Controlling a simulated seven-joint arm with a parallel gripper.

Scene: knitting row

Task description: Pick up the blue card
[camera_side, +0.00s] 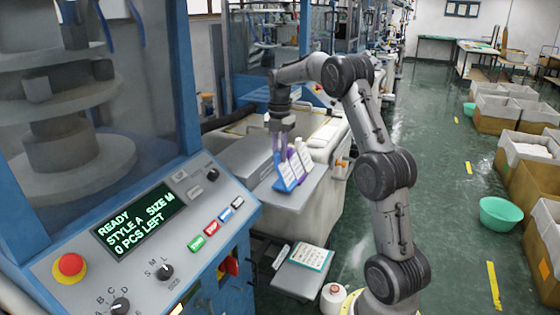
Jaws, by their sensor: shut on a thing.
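The blue card (286,177) is tilted at the front of a short row of cards on the grey shelf of the machine. A purple card (297,163) and a whitish card (304,153) stand close behind it, partly overlapped. My gripper (281,150) points down at the top of the blue card and is shut on it. The fingertips are small here and partly merge with the cards. I cannot tell whether the card's lower edge still touches the shelf.
A control panel with a screen (138,220) and a red button (70,266) fills the left front. A low stand (303,281) holds a patterned card (310,257). A white cone (333,297) stands beside it.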

